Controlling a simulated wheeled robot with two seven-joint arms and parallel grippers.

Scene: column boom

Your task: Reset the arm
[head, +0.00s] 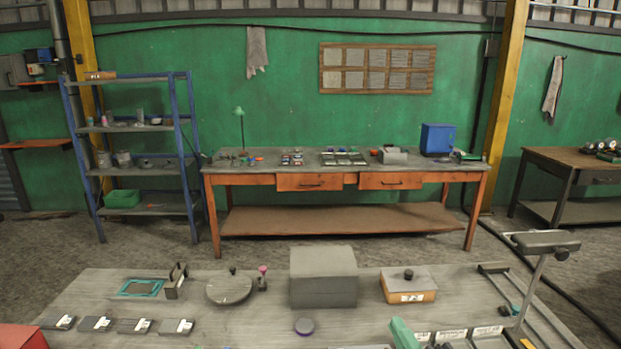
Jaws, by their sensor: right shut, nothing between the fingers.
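A grey boom (545,242) sits on top of a slanting grey column (533,288) at the right of the near table. A small dark knob (562,255) hangs under the boom's right end. The column's foot is among small items near the bottom edge. Only a doubtful pale sliver of what may be my right gripper (360,346) shows at the bottom edge, apart from the boom; it is shut and empty. My left gripper is not in view.
A metal rail frame (565,325) lies beside the column. A workbench (340,170) stands behind.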

